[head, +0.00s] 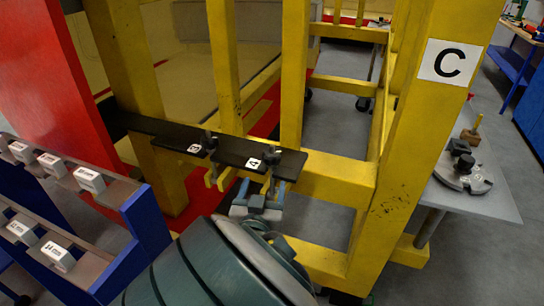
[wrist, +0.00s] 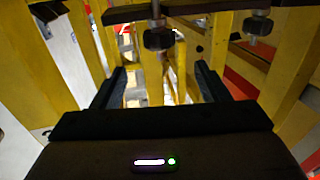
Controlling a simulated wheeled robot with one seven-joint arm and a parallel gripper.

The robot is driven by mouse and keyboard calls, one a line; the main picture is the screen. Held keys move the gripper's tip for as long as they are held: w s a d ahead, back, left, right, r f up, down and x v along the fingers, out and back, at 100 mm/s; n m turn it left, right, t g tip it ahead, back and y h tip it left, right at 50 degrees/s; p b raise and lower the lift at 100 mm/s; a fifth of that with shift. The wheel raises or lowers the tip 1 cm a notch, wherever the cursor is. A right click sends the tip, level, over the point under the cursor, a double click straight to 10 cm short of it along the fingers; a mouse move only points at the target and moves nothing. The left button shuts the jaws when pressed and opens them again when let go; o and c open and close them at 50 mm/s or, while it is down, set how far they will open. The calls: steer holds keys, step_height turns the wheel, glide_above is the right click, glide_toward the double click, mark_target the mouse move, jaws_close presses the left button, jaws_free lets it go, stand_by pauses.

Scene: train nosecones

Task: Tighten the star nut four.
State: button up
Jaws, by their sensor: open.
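In the wrist view, a dark nut (wrist: 158,38) on a threaded rod hangs ahead, between and above the fingertips (wrist: 162,72). A second nut (wrist: 258,25) is farther right.
Yellow posts and beams (head: 335,178) stand close around my gripper. A post marked C (head: 405,150) is to the right. A grey table (head: 490,203) with a round metal part is beyond it. A blue rack (head: 150,225) with labelled shelves is at left.

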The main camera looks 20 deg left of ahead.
mark_target(270, 161)
steer(key=w, duration=0.4)
steer(key=w+a, duration=0.1)
steer(key=w, duration=0.4)
steer(key=w+p, duration=0.1)
steer(key=w, duration=0.3)
steer(key=shift+w+a, duration=0.15)
steer(key=shift+a, duration=0.25)
steer(key=c, duration=1)
